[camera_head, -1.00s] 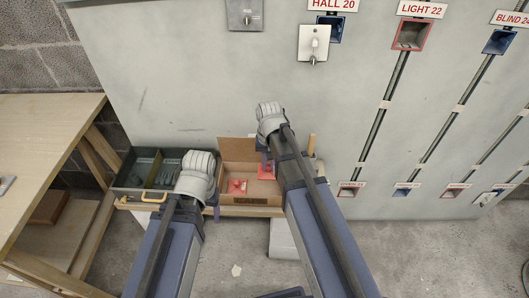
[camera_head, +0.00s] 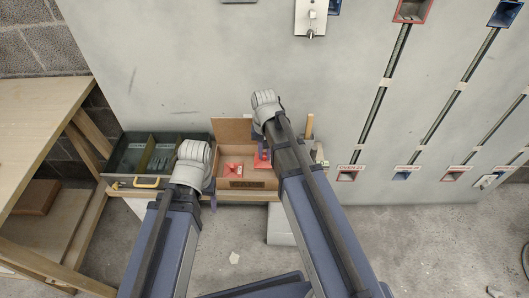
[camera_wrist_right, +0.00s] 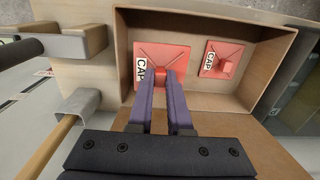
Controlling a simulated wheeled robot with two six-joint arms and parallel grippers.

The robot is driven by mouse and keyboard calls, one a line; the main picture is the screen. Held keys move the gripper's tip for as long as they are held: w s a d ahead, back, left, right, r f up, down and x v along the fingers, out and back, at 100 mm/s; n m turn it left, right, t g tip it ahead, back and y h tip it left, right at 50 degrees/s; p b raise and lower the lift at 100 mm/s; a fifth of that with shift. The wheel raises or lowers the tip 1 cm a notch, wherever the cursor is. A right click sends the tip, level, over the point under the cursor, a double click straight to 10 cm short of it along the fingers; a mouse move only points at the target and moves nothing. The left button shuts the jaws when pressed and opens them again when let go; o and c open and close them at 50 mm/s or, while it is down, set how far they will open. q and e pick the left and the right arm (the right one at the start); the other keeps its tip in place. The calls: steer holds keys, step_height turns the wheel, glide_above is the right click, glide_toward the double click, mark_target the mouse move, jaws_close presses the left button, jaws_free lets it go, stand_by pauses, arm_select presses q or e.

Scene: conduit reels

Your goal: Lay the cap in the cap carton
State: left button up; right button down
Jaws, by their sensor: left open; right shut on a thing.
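A red square cap with a "CAP" label (camera_wrist_right: 150,57) is between the purple fingers of my right gripper (camera_wrist_right: 172,80), which is shut on it. In the head view this cap (camera_head: 262,161) is over the right part of the brown cap carton (camera_head: 214,181), inside its walls as seen from above. I cannot tell whether it touches the carton floor. A second red cap (camera_head: 232,168) lies in the carton; it also shows in the right wrist view (camera_wrist_right: 221,60). My left gripper (camera_head: 213,200) is open and empty, left of the carton's front, partly hidden by its own wrist.
A dark divided tray (camera_head: 125,160) with a yellow handle (camera_head: 147,183) stands left of the carton. A wooden handle or post (camera_head: 309,127) stands at the carton's right. The grey board (camera_head: 180,60) rises behind. A wooden bench (camera_head: 40,125) is at the far left.

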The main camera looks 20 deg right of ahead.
steer(key=shift+f+b, duration=2.45)
steer(key=shift+f, duration=0.35)
steer(key=shift+f+b, duration=0.5)
steer(key=c, duration=0.8)
jaws_free()
steer(key=shift+o, duration=0.2)
steer(key=shift+r, duration=0.1)
step_height(320, 180, up, 10)
steer(key=p, duration=1)
